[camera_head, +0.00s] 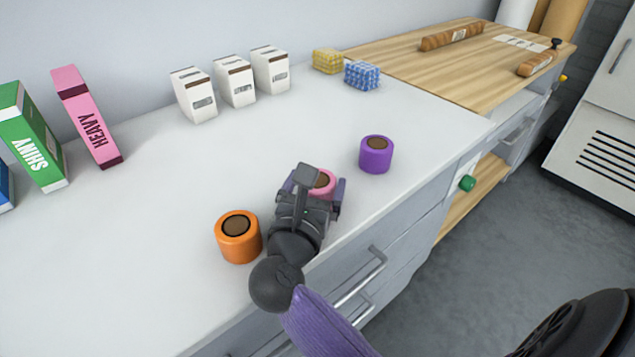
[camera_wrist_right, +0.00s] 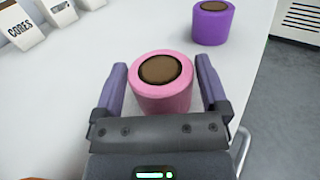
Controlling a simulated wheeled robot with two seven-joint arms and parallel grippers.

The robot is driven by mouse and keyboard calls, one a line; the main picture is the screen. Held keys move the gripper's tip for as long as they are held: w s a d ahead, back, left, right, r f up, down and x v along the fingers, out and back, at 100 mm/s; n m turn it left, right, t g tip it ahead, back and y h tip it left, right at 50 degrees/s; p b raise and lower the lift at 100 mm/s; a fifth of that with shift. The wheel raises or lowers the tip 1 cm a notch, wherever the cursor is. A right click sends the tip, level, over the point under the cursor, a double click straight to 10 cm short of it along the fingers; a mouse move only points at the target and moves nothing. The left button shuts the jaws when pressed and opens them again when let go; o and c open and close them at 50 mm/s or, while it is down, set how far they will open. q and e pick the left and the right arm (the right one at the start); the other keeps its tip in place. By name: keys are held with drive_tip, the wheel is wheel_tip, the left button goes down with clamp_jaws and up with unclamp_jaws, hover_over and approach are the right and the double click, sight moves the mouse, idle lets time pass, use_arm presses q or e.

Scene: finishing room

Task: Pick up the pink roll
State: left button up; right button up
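The pink roll (camera_wrist_right: 160,98) stands upright on the white counter, with a brown core on top. In the head view the pink roll (camera_head: 322,183) is partly hidden by my right gripper (camera_head: 318,188). In the right wrist view my right gripper (camera_wrist_right: 163,85) is open, with one purple finger on each side of the pink roll. A gap shows between the roll and each finger. My left gripper is in neither view.
An orange roll (camera_head: 238,237) stands left of my right gripper and a purple roll (camera_head: 376,155) stands beyond it to the right. White boxes (camera_head: 234,82) and a pink book (camera_head: 87,116) stand at the back. A wooden worktop (camera_head: 470,65) adjoins the white counter (camera_head: 130,250).

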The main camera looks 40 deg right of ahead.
drive_tip(key=c, duration=0.9)
